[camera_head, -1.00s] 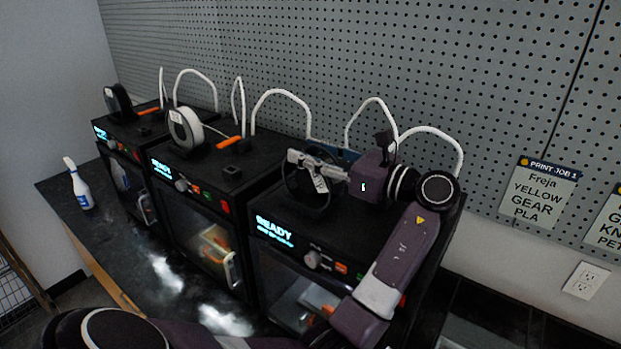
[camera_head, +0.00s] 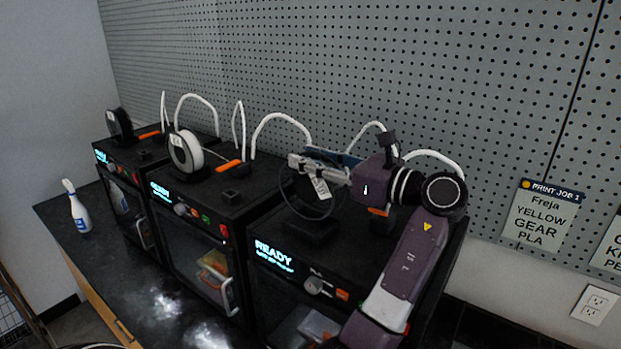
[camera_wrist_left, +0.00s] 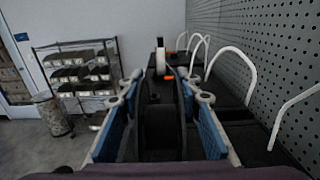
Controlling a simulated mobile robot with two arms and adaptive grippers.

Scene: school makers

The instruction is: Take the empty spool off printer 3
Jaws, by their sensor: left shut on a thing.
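Printer 3 (camera_head: 345,262) is the nearest black printer, at the right of the row, and its display reads READY. The empty spool (camera_head: 285,190) is a thin dark ring with a white label, upright above the black holder (camera_head: 313,232) on the printer's top. My left gripper (camera_head: 303,165) is shut on the spool's upper part. I cannot tell whether the spool's lower rim is clear of the holder. In the left wrist view the dark spool (camera_wrist_left: 158,128) stands between the blue-padded fingers. My right gripper is not in view.
Two more printers stand to the left, one with a white spool (camera_head: 187,152), one with a dark spool (camera_head: 119,125). White tubes (camera_head: 283,116) arch behind the printers, near the pegboard (camera_head: 400,70). A spray bottle (camera_head: 77,208) stands at the bench's left.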

